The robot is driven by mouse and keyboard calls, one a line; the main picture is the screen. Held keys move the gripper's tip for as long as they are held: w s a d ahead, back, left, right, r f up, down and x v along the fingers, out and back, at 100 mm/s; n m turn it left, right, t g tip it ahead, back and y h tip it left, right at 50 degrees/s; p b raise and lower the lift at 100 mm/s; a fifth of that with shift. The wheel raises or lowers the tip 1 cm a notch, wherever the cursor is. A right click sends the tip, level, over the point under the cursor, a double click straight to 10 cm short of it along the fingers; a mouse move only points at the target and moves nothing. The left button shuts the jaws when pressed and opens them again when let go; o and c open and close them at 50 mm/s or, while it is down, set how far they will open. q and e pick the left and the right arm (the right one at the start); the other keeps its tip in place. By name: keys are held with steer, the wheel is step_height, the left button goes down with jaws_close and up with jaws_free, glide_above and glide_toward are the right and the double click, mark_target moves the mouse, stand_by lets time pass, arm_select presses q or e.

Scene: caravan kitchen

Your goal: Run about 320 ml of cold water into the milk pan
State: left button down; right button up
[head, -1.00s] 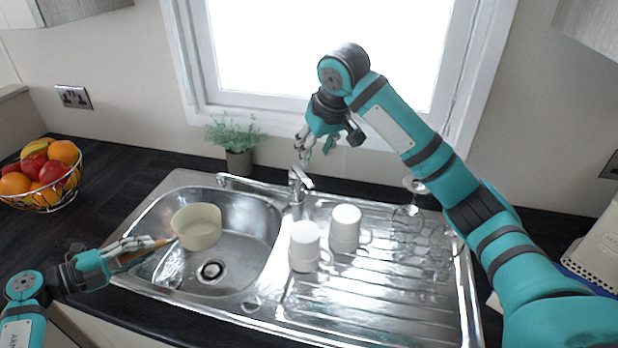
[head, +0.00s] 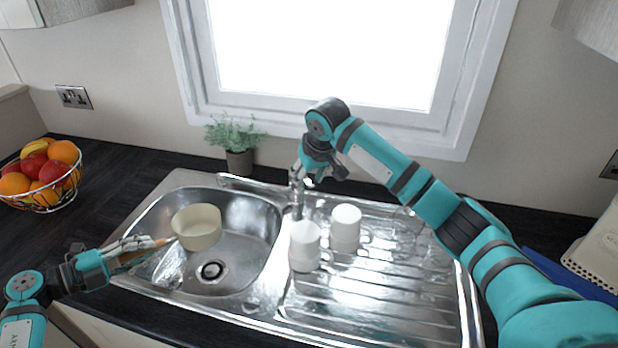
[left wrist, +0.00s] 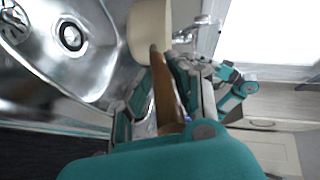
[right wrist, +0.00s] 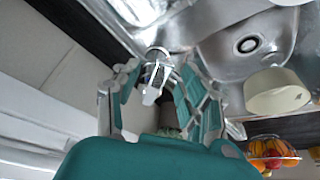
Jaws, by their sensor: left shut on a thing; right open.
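The cream milk pan (head: 197,230) is held upright over the left part of the sink bowl (head: 262,222). My left gripper (head: 150,246) is shut on its wooden handle, which also shows in the left wrist view (left wrist: 165,88). I see no water in the pan. The chrome tap (head: 297,203) stands behind the sink, to the right of the pan. My right gripper (head: 300,178) is open at the top of the tap and partly hides it. In the right wrist view the tap (right wrist: 154,78) lies between the open fingers. No water stream shows.
Two white mugs (head: 345,226) (head: 304,250) stand on the ridged drainer (head: 370,285), right of the bowl. Clear glasses (head: 425,240) stand behind my right arm. A potted plant (head: 238,155) stands behind the sink, and a fruit bowl (head: 45,190) is far left.

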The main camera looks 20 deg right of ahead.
mark_target(306, 179)
jaws_close()
stand_by(0.4)
steer(key=shift+w+r+g, duration=0.3)
steer(key=shift+r+g, duration=0.35)
steer(key=shift+g, duration=0.05)
steer(key=shift+w+r+g, duration=0.5)
steer(key=shift+r+g, duration=0.2)
steer(key=shift+g, duration=0.5)
jaws_free()
